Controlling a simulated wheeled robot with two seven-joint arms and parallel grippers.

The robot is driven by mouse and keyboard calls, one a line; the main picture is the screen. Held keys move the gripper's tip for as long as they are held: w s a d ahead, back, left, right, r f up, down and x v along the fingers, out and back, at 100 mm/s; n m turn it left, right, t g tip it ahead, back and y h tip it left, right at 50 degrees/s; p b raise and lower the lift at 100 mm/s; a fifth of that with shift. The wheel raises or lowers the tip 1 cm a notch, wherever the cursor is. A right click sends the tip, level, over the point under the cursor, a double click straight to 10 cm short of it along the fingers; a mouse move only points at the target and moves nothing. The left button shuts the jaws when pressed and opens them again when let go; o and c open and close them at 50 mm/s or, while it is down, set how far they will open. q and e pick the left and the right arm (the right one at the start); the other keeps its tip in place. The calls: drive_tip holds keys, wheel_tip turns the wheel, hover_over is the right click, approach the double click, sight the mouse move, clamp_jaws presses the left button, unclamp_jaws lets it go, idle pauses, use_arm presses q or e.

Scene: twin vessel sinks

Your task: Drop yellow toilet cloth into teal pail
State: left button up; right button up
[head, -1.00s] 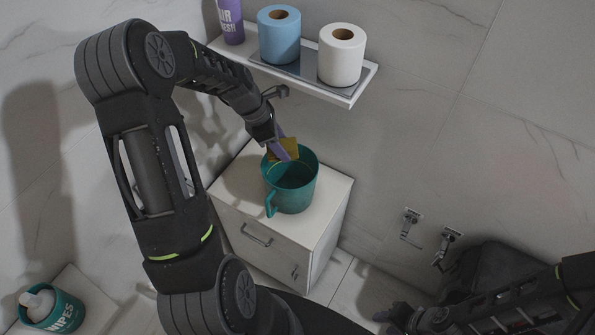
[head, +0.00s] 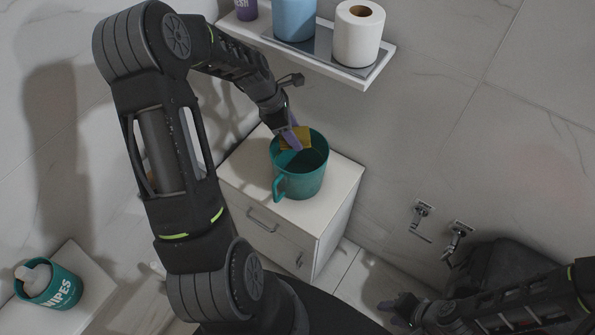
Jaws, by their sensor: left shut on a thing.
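The teal pail (head: 299,183) stands upright on a white cabinet, its handle toward the lower left. My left gripper (head: 294,140) reaches down over the pail's back left rim. It is shut on the yellow cloth (head: 301,135), which hangs at the pail's mouth, partly hidden by the purple fingers. I cannot tell whether the cloth touches the rim. My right gripper (head: 392,310) is low at the bottom right, away from the pail; its finger opening is too small and dark to make out.
The white cabinet (head: 333,205) has free top space around the pail. Above it, a wall shelf (head: 376,75) holds a white roll (head: 358,38), a blue roll (head: 294,18) and a purple can (head: 246,8). A wipes tub (head: 55,287) stands at lower left. Wall fixtures (head: 422,212) are at right.

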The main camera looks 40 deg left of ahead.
use_arm(q)
drive_tip(key=shift+f+b, duration=0.7)
drive_tip(key=shift+f, duration=0.55)
drive_tip(key=o, duration=1.4)
drive_tip(key=shift+r, duration=0.1)
drive_tip(key=v, duration=0.7)
drive_tip(key=shift+s+a+r+b, duration=0.1)
drive_tip(key=shift+r+b, duration=0.1)
drive_tip(key=shift+b, duration=0.15)
drive_tip(key=shift+f, duration=0.1)
